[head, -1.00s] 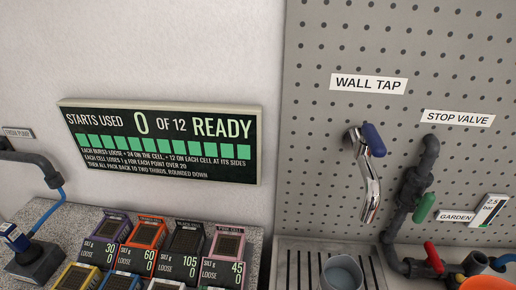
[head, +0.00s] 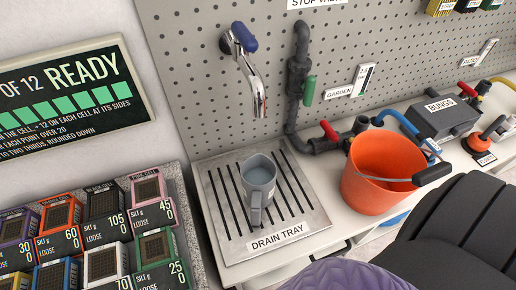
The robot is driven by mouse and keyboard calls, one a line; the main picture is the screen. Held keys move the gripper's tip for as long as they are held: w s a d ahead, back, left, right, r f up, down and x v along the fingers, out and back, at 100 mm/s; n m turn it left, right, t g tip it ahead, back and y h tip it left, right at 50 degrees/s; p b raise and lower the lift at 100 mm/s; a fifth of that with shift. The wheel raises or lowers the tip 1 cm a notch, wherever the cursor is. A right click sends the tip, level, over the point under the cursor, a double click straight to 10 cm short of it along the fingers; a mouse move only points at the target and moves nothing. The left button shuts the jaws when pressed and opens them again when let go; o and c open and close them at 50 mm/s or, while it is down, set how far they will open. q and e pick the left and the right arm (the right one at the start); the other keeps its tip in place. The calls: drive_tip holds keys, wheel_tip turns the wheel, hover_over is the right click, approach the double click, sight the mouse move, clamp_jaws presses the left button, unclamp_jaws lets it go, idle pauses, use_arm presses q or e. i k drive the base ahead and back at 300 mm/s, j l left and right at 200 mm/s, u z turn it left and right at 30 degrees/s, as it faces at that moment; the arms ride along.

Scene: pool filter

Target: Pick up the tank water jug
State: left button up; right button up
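A grey jug (head: 258,181) stands upright on the slotted metal drain tray (head: 225,240), with its handle towards me. It is open at the top, and I see no label on it that names it as the tank water jug. I cannot tell what is inside. Neither of my grippers is in view.
The wall tap (head: 250,70) hangs behind and above the jug. An orange bucket (head: 375,180) with a dark handle grip stands to the right. Several labelled filter cells (head: 105,225) fill the left. A dark ribbed thing (head: 465,235) and a purple textured thing (head: 350,275) cover the lower right.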

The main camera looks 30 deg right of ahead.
sight(258, 172)
drive_tip(key=l+z, duration=0.15)
drive_tip(key=z, duration=0.8)
